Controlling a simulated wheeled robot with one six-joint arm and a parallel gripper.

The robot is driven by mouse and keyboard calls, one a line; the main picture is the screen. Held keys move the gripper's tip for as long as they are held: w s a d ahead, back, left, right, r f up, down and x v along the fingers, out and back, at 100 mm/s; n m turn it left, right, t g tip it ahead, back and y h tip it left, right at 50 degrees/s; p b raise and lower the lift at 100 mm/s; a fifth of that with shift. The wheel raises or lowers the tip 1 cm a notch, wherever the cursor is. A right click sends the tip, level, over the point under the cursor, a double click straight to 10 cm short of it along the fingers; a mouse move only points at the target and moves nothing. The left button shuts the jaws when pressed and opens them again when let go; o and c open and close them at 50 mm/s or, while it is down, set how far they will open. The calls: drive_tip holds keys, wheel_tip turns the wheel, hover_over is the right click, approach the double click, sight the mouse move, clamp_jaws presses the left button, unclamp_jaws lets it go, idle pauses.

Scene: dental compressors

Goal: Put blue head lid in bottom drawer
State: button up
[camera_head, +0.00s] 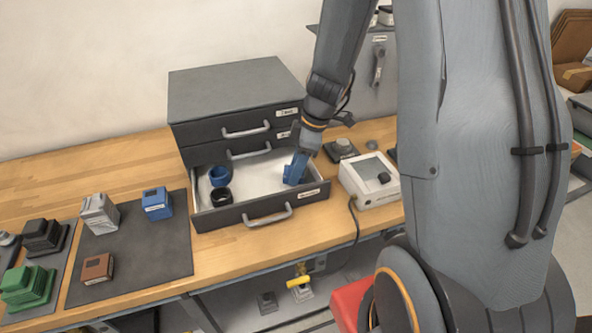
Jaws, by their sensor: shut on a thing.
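The bottom drawer (257,211) of the dark grey cabinet is pulled out, and its white inside shows. My gripper (296,166) points down into the right part of this drawer. It is shut on a blue piece (291,175), which looks like the blue head lid. The piece is low in the drawer; I cannot tell whether it touches the floor. The arm and gripper hide part of it. A blue round part (219,176) and a black round part (221,197) lie in the drawer's left side.
The upper drawers (246,130) are shut. A white device (370,180) stands just right of the open drawer. On the left, a dark mat (135,255) holds a grey block (99,214), a blue block (157,204) and a brown block (97,268). The drawer's middle is free.

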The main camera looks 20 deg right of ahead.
drive_tip(key=shift+f, duration=0.9)
drive_tip(key=shift+f, duration=0.15)
drive_tip(key=o, duration=1.2)
drive_tip(key=shift+c, duration=0.2)
drive_tip(key=shift+r, duration=0.2)
drive_tip(key=b+v, duration=0.3)
drive_tip(key=v, duration=0.9)
drive_tip(key=s+a+f+m+h, duration=0.1)
drive_tip(key=s+a+m, duration=0.1)
drive_tip(key=s+m, duration=0.3)
drive_tip(key=s+a+f+m+h, duration=0.1)
drive_tip(key=s+a+m+h, duration=0.1)
drive_tip(key=s+m, duration=0.4)
drive_tip(key=shift+s+a+f+m, duration=0.3)
drive_tip(key=shift+a+f+m, duration=0.1)
drive_tip(key=shift+m, duration=0.9)
